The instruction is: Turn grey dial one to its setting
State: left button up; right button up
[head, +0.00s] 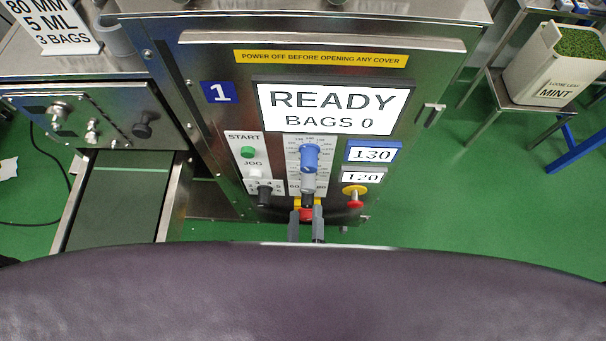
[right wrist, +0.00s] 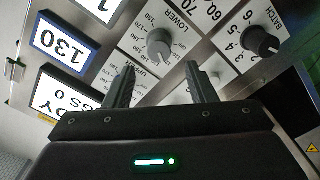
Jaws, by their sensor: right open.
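The grey dial (head: 308,178) sits on machine 1's front panel, just below the blue dial (head: 310,156). In the right wrist view the grey dial (right wrist: 160,45) stands on a numbered scale marked LOWER. I cannot read its exact setting. My right gripper (head: 307,207) is open just below the grey dial in the head view. In the right wrist view the open fingers (right wrist: 160,70) point toward the dial, which appears beyond and between the tips; contact cannot be made out. A blue-framed card (head: 372,153) reads 130 and a grey-framed card (head: 361,177) reads 120.
A black BATCH knob (head: 264,195) is left of the dials, below the green START button (head: 247,152). The display (head: 331,108) reads READY, BAGS 0. A MINT container (head: 545,75) stands at the far right.

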aim_at(307, 191)
jog(key=w, duration=0.7)
jog(key=shift+w, duration=0.15)
jog(key=c, duration=1)
